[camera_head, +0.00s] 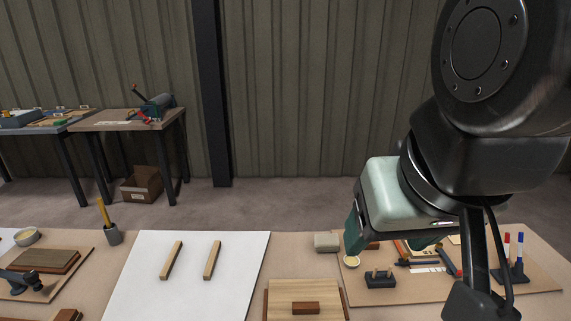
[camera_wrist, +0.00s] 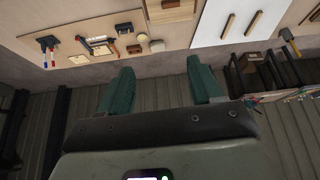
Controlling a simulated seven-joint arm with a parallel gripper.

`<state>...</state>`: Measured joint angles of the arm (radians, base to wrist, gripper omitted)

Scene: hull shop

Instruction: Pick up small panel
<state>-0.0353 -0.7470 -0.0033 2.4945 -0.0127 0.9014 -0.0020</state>
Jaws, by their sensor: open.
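A light wooden panel (camera_head: 283,290) with a small brown block (camera_head: 305,308) on it lies at the front centre of the table, cut off by the bottom edge. It also shows at the top of the wrist view (camera_wrist: 180,14). A darker brown panel (camera_head: 50,258) lies on a board at the left. I cannot tell for certain which is the small panel. My gripper (camera_head: 354,236) is above the table's right half, apart from both panels. In the wrist view its green fingers (camera_wrist: 160,65) are spread with nothing between them.
A white board (camera_head: 150,290) with two wooden strips (camera_head: 212,260) lies left of centre. A grey block (camera_head: 327,242), a dark peg holder (camera_head: 380,280), a marker stand (camera_head: 510,268) and tools stand at the right.

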